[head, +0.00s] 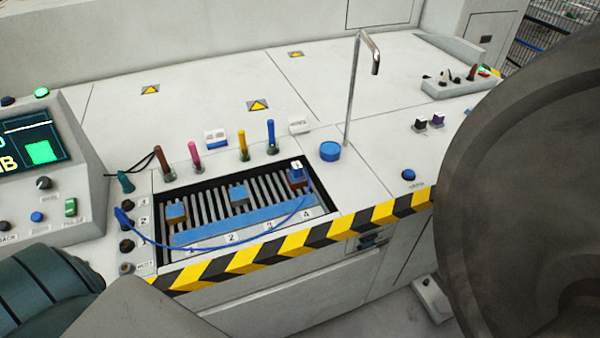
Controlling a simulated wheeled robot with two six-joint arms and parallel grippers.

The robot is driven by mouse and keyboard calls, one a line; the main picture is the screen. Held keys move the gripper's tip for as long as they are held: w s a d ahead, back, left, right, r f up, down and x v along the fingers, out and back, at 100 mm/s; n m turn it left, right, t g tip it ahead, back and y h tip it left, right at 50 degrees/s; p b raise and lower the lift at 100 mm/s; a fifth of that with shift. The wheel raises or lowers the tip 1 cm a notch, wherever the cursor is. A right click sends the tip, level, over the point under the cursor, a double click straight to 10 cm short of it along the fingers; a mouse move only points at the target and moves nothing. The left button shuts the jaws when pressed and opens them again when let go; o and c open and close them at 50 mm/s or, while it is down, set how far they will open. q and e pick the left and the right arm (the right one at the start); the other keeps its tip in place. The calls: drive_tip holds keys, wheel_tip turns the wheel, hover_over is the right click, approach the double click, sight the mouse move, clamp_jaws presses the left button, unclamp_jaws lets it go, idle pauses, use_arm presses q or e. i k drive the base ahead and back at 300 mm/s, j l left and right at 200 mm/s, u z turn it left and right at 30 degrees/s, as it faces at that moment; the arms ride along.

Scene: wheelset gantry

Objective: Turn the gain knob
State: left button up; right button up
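I cannot read any label clearly enough to tell which control is the gain knob. A dark round knob (44,183) with a small label below it sits on the sloped console (82,180) at the left, under the screen. A blue round knob or button (408,175) sits near the striped edge at the right, with a small label beside it. Neither of my grippers shows its fingers in the head view. A dark ribbed shape and a grey block fill the lower left corner, and I cannot tell what they are.
A large dark wheel (520,190) blocks the right side. A slotted tray (333,205) holds several blocks, with a blue cable looping over it. Colored probes (243,146) and a tall bent metal pipe (352,90) stand behind. The back of the bench (200,90) is mostly clear.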

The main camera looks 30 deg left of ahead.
sight(44, 182)
drive_tip(key=u, duration=0.45)
drive_tip(key=j+u, duration=0.1)
drive_tip(key=u, duration=1.2)
drive_tip(key=i+u, duration=0.1)
drive_tip(key=u, duration=0.35)
drive_tip(key=j+u, duration=0.1)
drive_tip(key=u, duration=0.35)
